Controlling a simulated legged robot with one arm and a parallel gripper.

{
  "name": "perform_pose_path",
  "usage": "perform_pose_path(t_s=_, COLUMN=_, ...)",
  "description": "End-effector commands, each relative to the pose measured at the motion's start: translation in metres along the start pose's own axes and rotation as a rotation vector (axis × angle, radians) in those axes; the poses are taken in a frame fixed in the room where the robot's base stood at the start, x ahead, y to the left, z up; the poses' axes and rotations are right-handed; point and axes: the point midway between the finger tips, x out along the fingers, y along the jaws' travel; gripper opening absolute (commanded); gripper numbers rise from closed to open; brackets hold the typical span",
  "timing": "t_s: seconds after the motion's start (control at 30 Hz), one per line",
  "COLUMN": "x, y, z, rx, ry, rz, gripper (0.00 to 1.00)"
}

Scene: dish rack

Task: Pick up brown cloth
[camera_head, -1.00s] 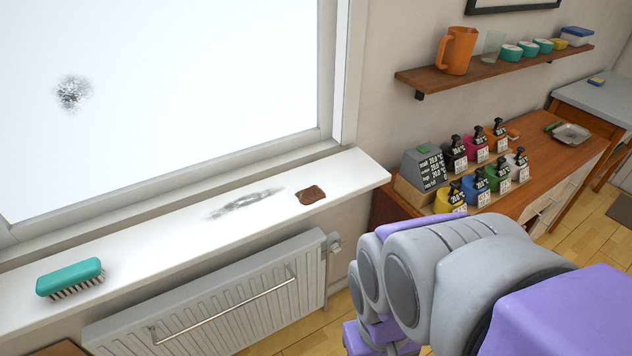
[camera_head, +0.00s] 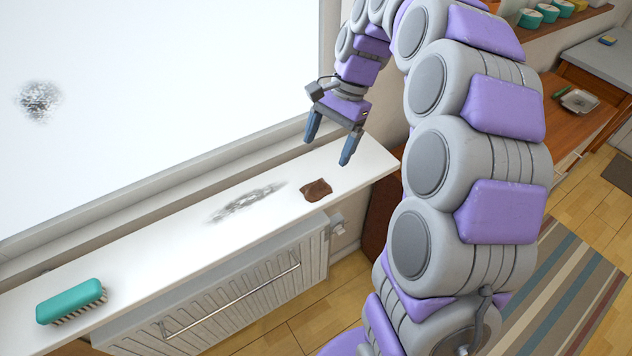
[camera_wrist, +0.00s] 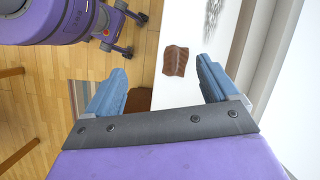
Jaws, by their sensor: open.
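The brown cloth (camera_head: 316,190) lies crumpled on the white windowsill (camera_head: 150,240), near its right end. In the wrist view the cloth (camera_wrist: 176,61) shows ahead of the fingers, toward the right finger's side. My gripper (camera_head: 328,144) is open and empty, with its blue fingers pointing down above the sill, a little behind the cloth in the head view. The fingers (camera_wrist: 160,85) are wide apart in the wrist view and do not touch the cloth.
A grey smudge (camera_head: 247,202) marks the sill left of the cloth. A teal brush (camera_head: 71,301) lies at the sill's left end. The window (camera_head: 150,90) rises behind the sill, and a radiator (camera_head: 215,290) hangs below it. A striped rug (camera_head: 560,290) lies on the floor.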

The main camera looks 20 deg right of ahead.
Motion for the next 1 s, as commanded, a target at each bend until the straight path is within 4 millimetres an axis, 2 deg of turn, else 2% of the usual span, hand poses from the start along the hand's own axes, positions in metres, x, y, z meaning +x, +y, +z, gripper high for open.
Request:
perform_pose_path(t_s=0.03, x=-0.007, y=-0.008, z=-0.016, rx=0.059, ry=-0.009, rz=-0.014, gripper=0.87)
perform_pose_path(t_s=0.1, x=-0.01, y=-0.015, z=-0.033, rx=0.135, ry=-0.02, rz=-0.025, gripper=0.87)
perform_pose_path(t_s=0.2, x=-0.015, y=-0.021, z=-0.053, rx=0.22, ry=-0.031, rz=-0.037, gripper=0.87)
perform_pose_path(t_s=0.3, x=-0.018, y=-0.023, z=-0.065, rx=0.277, ry=-0.037, rz=-0.046, gripper=0.87)
perform_pose_path(t_s=0.47, x=-0.013, y=-0.024, z=-0.073, rx=0.312, ry=-0.042, rz=-0.051, gripper=0.87)
perform_pose_path(t_s=0.57, x=0.002, y=-0.025, z=-0.072, rx=0.313, ry=-0.043, rz=-0.049, gripper=0.87)
perform_pose_path(t_s=1.0, x=0.087, y=-0.029, z=-0.069, rx=0.309, ry=-0.045, rz=-0.045, gripper=0.87)
